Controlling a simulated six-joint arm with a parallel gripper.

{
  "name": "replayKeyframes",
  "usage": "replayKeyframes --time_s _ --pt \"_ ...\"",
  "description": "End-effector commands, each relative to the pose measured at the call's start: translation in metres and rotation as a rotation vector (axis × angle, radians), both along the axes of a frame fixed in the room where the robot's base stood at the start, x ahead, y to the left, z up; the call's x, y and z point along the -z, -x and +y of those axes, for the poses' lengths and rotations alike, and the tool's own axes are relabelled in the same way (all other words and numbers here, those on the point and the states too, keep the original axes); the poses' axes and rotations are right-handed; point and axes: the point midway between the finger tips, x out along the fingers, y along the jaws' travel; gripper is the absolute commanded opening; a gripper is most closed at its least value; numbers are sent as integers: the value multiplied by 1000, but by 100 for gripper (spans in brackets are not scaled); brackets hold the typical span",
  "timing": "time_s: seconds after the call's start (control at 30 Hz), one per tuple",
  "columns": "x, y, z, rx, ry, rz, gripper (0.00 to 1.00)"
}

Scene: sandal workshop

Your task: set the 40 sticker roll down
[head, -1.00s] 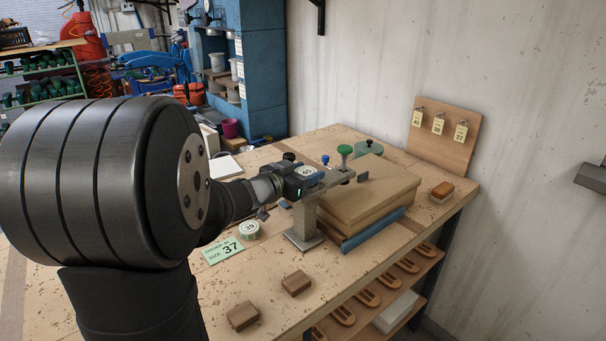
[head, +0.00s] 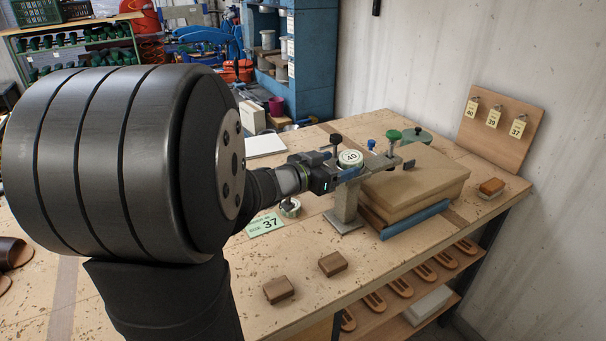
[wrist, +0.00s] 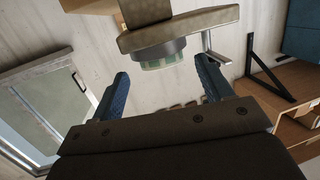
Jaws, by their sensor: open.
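The 40 sticker roll (head: 350,158) rests flat, label up, on the arm of a metal stand (head: 346,206). In the wrist view, which is turned over, the roll (wrist: 160,57) sits against the stand's beige arm (wrist: 185,30). My gripper (head: 338,174) is just left of the roll at the stand. Its two blue fingers (wrist: 161,72) are spread wide, with a gap from the roll on both sides. The 39 roll (head: 290,207) lies on the bench below my gripper, partly hidden by it.
A green card reading size 37 (head: 264,224) lies on the bench. Brown boards (head: 420,180) are stacked right of the stand. Two brown blocks (head: 333,264) lie in front. A brush (head: 491,188) is at the right. A tag board (head: 503,118) leans on the wall.

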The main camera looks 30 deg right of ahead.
Motion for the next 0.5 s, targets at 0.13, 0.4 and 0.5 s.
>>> replayKeyframes --time_s 0.13,0.4,0.5 --pt "-7 6 36 -6 2 -2 72" --pt "-14 16 86 -4 1 -2 72" --pt "-16 19 99 -4 1 -2 72"
